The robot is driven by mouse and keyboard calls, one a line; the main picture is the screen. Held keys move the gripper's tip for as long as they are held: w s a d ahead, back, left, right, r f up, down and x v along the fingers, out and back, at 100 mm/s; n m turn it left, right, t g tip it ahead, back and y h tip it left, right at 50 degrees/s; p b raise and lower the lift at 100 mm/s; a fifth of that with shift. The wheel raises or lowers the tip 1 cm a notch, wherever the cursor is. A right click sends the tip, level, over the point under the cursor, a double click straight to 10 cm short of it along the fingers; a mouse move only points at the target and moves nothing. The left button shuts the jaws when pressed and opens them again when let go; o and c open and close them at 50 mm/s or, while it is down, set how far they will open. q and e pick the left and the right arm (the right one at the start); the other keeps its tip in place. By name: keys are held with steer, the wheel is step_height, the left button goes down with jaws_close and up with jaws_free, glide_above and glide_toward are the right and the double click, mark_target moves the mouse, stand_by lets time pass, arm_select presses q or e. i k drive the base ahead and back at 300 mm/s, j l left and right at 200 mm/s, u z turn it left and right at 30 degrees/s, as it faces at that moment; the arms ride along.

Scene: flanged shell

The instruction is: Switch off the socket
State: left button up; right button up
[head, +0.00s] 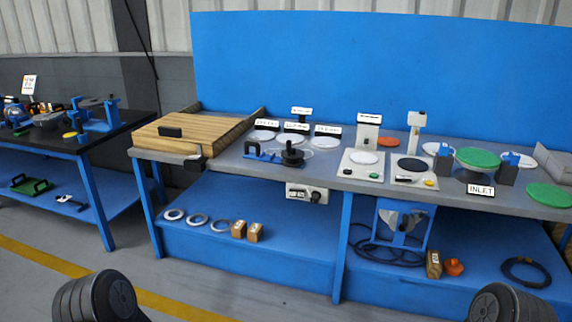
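A pale socket box (305,193) is mounted on the front edge of the workbench, below the tabletop and a little left of the bench's middle leg. It has dark round parts on its face; they are too small to tell whether its switch is on or off. Neither of my grippers is in view. Only dark rounded parts of my own arms show at the bottom left and bottom right corners, well apart from the socket.
The grey workbench (258,177) carries a wooden board (185,137), white discs, small stands and green discs (478,157). Its blue lower shelf (290,258) holds rings, blocks and cables. A second table (30,148) stands at left. The floor in front is clear.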

mark_target(298, 193)
steer(key=i+l, duration=0.75)
steer(key=i+j, duration=0.15)
steer(key=i, duration=0.35)
steer(key=i+j+u, duration=0.1)
steer(key=i, duration=0.4)
steer(key=i+j, duration=0.1)
steer(key=j, duration=0.25)
steer(key=i+j, duration=0.15)
steer(key=j, duration=0.25)
steer(key=i+j, duration=0.1)
steer(key=j, duration=0.25)
steer(key=i+j, duration=0.15)
steer(key=j, duration=0.2)
steer(key=i+j, duration=0.1)
steer(key=j, duration=1)
steer(key=u, duration=0.05)
